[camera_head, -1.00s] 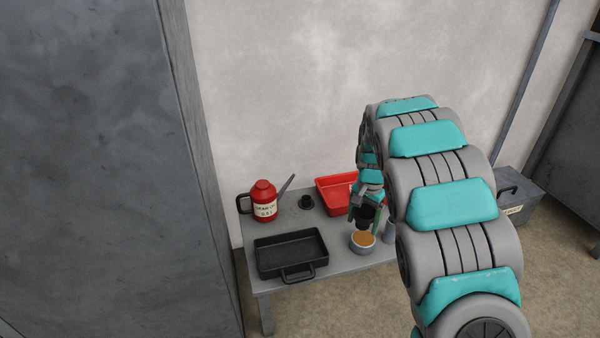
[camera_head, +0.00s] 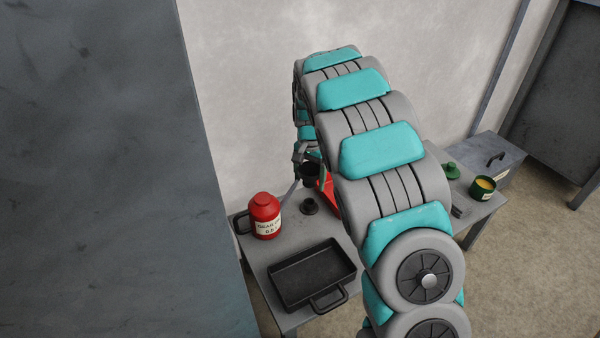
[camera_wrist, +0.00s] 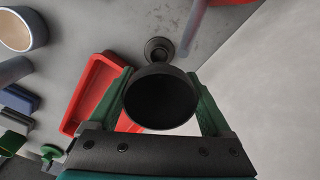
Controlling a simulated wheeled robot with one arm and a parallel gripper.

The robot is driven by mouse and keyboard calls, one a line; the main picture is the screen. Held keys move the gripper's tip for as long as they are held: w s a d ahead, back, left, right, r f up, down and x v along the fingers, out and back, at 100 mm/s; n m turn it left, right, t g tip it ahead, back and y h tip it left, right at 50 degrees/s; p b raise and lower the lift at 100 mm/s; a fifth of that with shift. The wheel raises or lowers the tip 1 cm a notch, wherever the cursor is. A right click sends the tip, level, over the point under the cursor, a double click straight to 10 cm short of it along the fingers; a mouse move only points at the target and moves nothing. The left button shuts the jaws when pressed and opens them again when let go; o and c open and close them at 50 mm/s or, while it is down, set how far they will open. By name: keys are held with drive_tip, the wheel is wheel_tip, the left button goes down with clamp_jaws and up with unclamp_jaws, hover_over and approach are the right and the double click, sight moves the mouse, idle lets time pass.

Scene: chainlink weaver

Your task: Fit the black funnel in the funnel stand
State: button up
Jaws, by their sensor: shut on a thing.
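My gripper (camera_head: 309,160) is raised over the back of the table, and its green fingers show on both sides of the black funnel (camera_wrist: 160,98) in the wrist view. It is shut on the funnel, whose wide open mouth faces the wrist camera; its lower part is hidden. In the head view the funnel (camera_head: 309,173) hangs beneath the gripper, above the table. A small round black piece with a ring-shaped base, seemingly the funnel stand (camera_head: 309,206), stands on the table below and in front of it. The stand also shows in the wrist view (camera_wrist: 158,48), just beyond the funnel rim.
A red oil can (camera_head: 265,217) with a long thin spout (camera_wrist: 196,22) stands left of the stand, its spout close to the gripper. A black tray (camera_head: 322,296) lies in front. A red tray (camera_wrist: 88,85) and a pale cup (camera_wrist: 38,35) are nearby. A green tin (camera_head: 483,188) stands far right.

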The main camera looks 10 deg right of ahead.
drive_tip(key=shift+f+b, duration=1.1)
drive_tip(key=shift+f, duration=2.7)
drive_tip(key=o, duration=1.1)
drive_tip(key=shift+o, duration=0.2)
drive_tip(key=shift+r, duration=0.1)
wheel_tip(320, 180, up, 8)
drive_tip(key=shift+f, duration=0.15)
drive_tip(key=shift+d, duration=0.1)
